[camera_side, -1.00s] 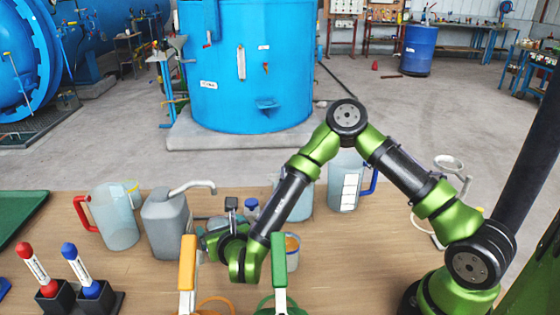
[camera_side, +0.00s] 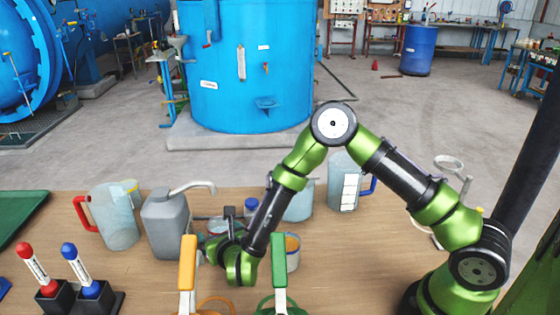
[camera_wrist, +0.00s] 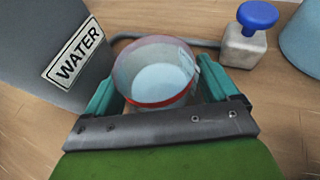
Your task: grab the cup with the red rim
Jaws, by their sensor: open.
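The clear cup with the red rim (camera_wrist: 152,104) stands upright in the middle of the wrist view, in front of my gripper's palm. My gripper (camera_wrist: 160,88) is open, with one teal finger on each side of the cup. I cannot tell whether either finger touches it. In the side view the cup's rim (camera_side: 217,219) shows just behind my gripper (camera_side: 215,250), which hides most of the cup.
A grey WATER canister (camera_wrist: 48,45) stands close on the left, also in the side view (camera_side: 166,228). A cup with an orange rim (camera_side: 292,256) stands right of my gripper. Orange (camera_side: 187,262) and green (camera_side: 279,252) handles stand in front.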

